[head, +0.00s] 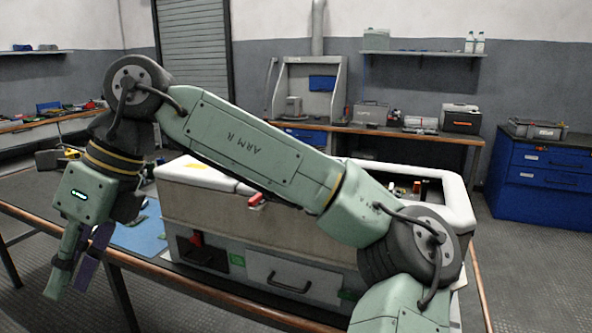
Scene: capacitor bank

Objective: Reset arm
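My arm (265,160), green with black joints and marked "ARM R", reaches across the picture from lower right to upper left in the head view. Its wrist bends down at the left. My gripper (76,275) hangs at the lower left, pointing down, in front of the workbench's near edge. Its two fingers look apart, one green and one dark purplish. I see no object between them. The capacitor bank unit (225,215), a large beige and grey box, stands on the bench behind my arm, which hides part of it.
The workbench (30,195) has a wooden front edge close to my gripper. A blue mat (140,236) lies left of the unit. The unit's front has a handled drawer (293,279) and a red switch (197,240). A blue cabinet (543,180) stands at the right.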

